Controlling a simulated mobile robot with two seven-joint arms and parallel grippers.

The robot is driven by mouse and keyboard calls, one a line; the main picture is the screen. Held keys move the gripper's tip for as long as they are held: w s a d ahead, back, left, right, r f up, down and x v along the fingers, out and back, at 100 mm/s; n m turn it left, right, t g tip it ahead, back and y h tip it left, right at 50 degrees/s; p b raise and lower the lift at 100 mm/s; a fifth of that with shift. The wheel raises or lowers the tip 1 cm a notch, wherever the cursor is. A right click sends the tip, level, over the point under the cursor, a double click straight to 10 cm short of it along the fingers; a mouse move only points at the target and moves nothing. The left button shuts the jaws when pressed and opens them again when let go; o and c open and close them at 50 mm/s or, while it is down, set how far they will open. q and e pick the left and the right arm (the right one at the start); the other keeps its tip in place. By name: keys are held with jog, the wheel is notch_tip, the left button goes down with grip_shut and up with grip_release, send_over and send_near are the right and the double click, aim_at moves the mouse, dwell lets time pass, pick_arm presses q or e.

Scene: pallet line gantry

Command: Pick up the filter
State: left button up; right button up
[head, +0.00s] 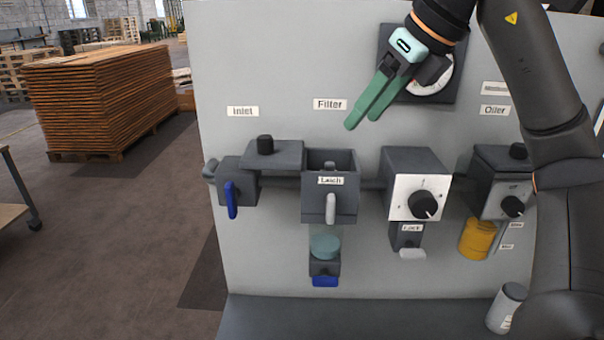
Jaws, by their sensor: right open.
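A "Filter" sign (330,104) is on the grey panel. Below it is a dark housing (343,205) with a "Latch" label and a light lever on its front. Its top looks open, and its inside is dark, so I cannot tell what is in it. A teal bowl (325,246) hangs under the housing. A grey cylinder with a pale label (506,308) stands tilted on the ledge at lower right, partly beside my right arm; I cannot tell whether it is the filter. My right gripper (362,121), with green fingers, is open and empty, above the housing. My left gripper is out of view.
A flat dark plate with a black knob (275,155) sits left of the housing. A blue-handled inlet valve (235,190), a dial regulator (417,185) and an oiler with a yellow bowl (477,239) flank it. A round gauge (432,80) is behind my gripper. The ledge (360,315) is mostly clear.

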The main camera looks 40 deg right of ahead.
jog(key=b, duration=0.5)
send_near(331, 163)
jog(key=x, duration=0.3)
jog(key=shift+x, duration=2.9)
grip_shut()
